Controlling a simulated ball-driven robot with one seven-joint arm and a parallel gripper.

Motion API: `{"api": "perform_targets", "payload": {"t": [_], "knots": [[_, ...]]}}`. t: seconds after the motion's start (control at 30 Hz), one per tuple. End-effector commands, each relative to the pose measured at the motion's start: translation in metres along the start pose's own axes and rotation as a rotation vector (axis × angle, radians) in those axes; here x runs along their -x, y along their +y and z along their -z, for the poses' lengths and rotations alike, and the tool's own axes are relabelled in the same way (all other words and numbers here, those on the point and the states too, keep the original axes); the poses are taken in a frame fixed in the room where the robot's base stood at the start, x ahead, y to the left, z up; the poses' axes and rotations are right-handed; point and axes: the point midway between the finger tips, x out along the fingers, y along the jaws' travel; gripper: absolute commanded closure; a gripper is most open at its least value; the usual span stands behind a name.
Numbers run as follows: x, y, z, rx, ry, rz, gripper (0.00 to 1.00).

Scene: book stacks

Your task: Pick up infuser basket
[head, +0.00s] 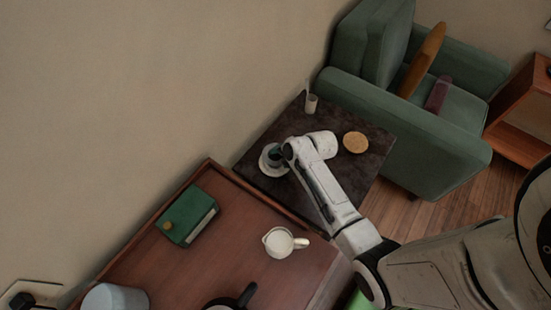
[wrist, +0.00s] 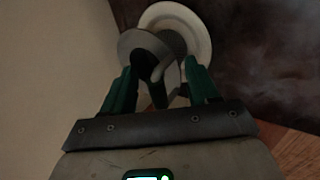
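The grey metal infuser basket (wrist: 137,40), with a wide rim and a dark inside, shows in the wrist view above a round white saucer (wrist: 203,30). In the head view the saucer (head: 266,168) lies at the left side of the dark side table, and my gripper (head: 276,155) is over it, partly hiding what stands there. In the wrist view my gripper (wrist: 159,72) has its two green fingers spread apart, one on each side of the basket's near part. Whether either finger touches it is not clear.
The dark table (head: 365,180) also holds a round tan disc (head: 356,142) and a small pale container (head: 311,104). A green armchair (head: 430,125) stands behind. A wooden cabinet (head: 215,262) in front bears a green book (head: 187,214) and a white pitcher (head: 279,243).

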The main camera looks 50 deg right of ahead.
Motion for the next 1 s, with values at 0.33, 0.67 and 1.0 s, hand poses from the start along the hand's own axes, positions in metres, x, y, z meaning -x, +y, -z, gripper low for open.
{"api": "perform_targets", "payload": {"t": [0.33, 0.67, 1.0], "knots": [[0.0002, -0.0002, 0.0001, 0.0, 0.0, 0.0, 0.73], [0.0003, -0.0003, 0.0001, 0.0, 0.0, 0.001, 0.95], [0.0093, 0.0065, -0.0001, 0.001, -0.001, -0.001, 0.95]]}}
